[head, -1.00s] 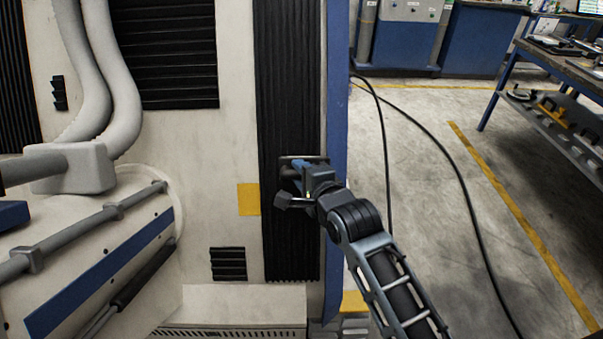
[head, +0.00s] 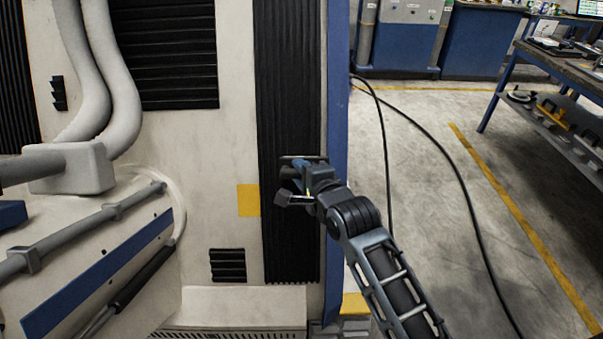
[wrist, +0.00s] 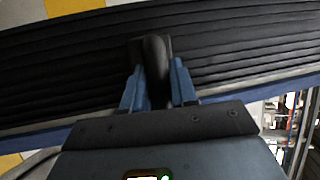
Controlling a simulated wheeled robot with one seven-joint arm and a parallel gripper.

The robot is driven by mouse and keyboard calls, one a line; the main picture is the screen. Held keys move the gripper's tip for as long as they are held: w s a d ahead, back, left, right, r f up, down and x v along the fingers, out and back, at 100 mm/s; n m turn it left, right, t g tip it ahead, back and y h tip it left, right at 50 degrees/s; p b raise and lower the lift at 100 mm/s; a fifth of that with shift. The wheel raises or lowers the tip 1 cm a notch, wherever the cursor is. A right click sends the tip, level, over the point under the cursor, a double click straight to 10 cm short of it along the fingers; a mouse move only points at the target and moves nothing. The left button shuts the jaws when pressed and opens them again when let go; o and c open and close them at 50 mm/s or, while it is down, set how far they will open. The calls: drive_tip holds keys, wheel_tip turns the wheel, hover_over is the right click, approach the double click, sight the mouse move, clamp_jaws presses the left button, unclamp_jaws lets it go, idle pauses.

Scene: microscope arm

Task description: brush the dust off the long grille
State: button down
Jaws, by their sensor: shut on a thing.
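The long grille (head: 287,90) is a tall, narrow, black ribbed strip on the right part of the pale machine panel. In the wrist view the grille (wrist: 240,50) runs across the picture. My gripper (head: 297,178) is in front of the grille's lower half. In the wrist view my gripper's blue fingers (wrist: 158,85) are shut on a dark, rounded handle (wrist: 154,65), likely the brush. Its far end is at or very near the ribs; I cannot tell whether it touches. The bristles are hidden. I cannot make out dust on the grille.
A blue post (head: 336,90) borders the grille on the right. A yellow label (head: 248,200) and a small vent (head: 228,264) are to the left. Thick grey hoses (head: 120,95) stand farther left. Black cables (head: 440,150) cross the open floor, and a workbench (head: 570,65) is at right.

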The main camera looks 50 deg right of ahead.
sight(287, 176)
drive_tip(key=shift+w+d, duration=0.15)
drive_tip(key=shift+w+a+p, duration=0.35)
drive_tip(key=shift+w+a, duration=0.3)
drive_tip(key=shift+w, duration=0.1)
drive_tip(key=shift+w+a, duration=0.6)
drive_tip(key=shift+w, duration=0.2)
drive_tip(key=shift+f, duration=0.1)
drive_tip(key=shift+s+d+f+p, duration=0.15)
drive_tip(key=shift+s+d+p, duration=0.2)
drive_tip(key=shift+s+d, duration=1.2)
drive_tip(key=shift+s+a+r+p, duration=0.45)
drive_tip(key=shift+s+a+r, duration=0.05)
drive_tip(key=shift+a, duration=0.25)
drive_tip(key=shift+s+a+r+p, duration=0.45)
drive_tip(key=shift+s+a+r, duration=0.1)
drive_tip(key=shift+a, duration=0.2)
drive_tip(key=shift+s+a+r+p, duration=0.45)
drive_tip(key=shift+s+a+r, duration=0.05)
drive_tip(key=shift+a, duration=0.25)
